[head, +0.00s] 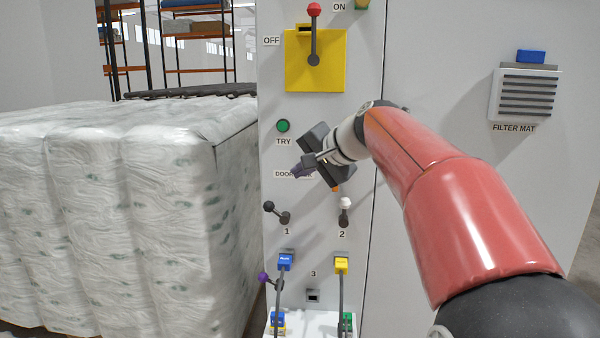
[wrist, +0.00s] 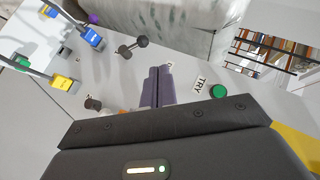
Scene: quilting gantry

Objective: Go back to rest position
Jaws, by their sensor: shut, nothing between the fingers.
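My gripper (head: 299,171) is shut and empty in front of the white control panel (head: 276,60). It hangs beside the DOOR label, below the green TRY button (head: 283,126) and above the two small levers. In the wrist view its purple-grey fingers (wrist: 157,88) are together, with nothing between them. The TRY button (wrist: 218,91) lies to their right there. My red arm reaches in from the lower right in the head view. I cannot tell from these frames how far the fingertips are from the panel.
A yellow plate with a red-knobbed lever (head: 314,35) is above. Black lever 1 (head: 277,212), white-knobbed lever 2 (head: 344,211), a blue plug (head: 284,262) and a yellow plug (head: 341,265) are below. Wrapped bales (head: 120,215) stand left. A filter holder (head: 525,95) is on the right.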

